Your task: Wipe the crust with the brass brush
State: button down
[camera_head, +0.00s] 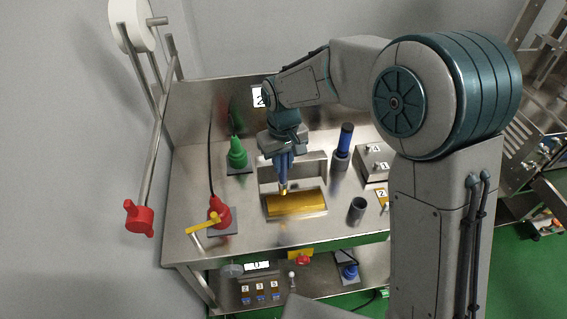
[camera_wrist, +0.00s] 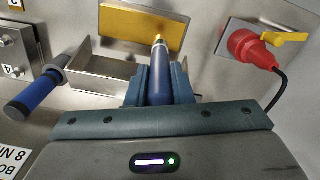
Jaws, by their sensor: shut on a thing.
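My gripper (camera_head: 283,160) is shut on the brass brush, gripping its dark blue handle (camera_wrist: 159,82). The brush points down and its small brass tip (camera_head: 283,190) is at the upper edge of a gold-coloured bar (camera_head: 296,205). I cannot tell whether the tip touches the bar. In the wrist view, the brass tip (camera_wrist: 158,39) shows in front of the gold face (camera_wrist: 143,26). I cannot make out a separate patch of crust on it. My gripper hides part of the brush handle.
A metal frame (camera_head: 318,163) stands behind the bar. A blue-handled tool (camera_head: 345,138) and an empty dark cup (camera_head: 357,209) stand to the right. A green plug (camera_head: 237,154) and a red plug with a yellow lever (camera_head: 219,212) stand to the left.

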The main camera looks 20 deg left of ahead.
jog(key=shift+d+r+p, duration=0.1)
jog(key=shift+r+p, duration=0.7)
jog(key=shift+r, duration=0.75)
